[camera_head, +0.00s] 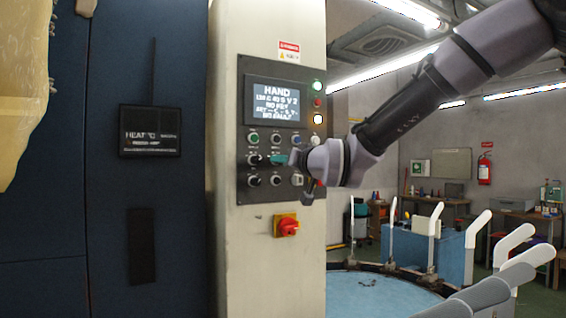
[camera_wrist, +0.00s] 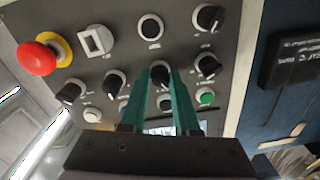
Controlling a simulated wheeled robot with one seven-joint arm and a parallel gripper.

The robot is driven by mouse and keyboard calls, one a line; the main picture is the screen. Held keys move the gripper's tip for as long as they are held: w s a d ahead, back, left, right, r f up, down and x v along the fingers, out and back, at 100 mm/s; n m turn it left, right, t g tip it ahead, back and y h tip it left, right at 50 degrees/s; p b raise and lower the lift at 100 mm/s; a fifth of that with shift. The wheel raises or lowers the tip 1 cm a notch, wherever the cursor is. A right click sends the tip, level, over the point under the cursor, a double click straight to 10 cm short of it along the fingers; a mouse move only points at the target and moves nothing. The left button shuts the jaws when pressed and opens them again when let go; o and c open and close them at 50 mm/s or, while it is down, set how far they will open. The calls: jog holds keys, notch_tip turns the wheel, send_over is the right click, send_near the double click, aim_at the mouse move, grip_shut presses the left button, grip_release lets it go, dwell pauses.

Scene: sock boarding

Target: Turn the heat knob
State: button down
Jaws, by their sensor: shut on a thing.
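The control panel (camera_head: 243,100) stands on a beige column, with a lit screen (camera_head: 272,104) above rows of knobs and buttons. My gripper (camera_head: 277,159) reaches in from the right and meets the middle row of controls. In the wrist view its two teal fingers (camera_wrist: 161,74) are shut on a black knob (camera_wrist: 160,73), one on each side. Other black knobs (camera_wrist: 208,66) sit in the same row. The small labels are too blurred to read, so I cannot tell which knob is the heat knob. The fingers hide part of the panel behind them.
A red emergency button (camera_wrist: 37,58) on a yellow ring sits at one side of the panel. A round blue table (camera_head: 385,292) with upright white forms stands at the right. Dark blue cabinets (camera_head: 105,220) are at the left.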

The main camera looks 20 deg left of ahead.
jog(key=shift+m, duration=0.8)
jog(key=c, duration=0.6)
grip_release()
jog(key=shift+c, duration=0.2)
jog(key=v, duration=1.1)
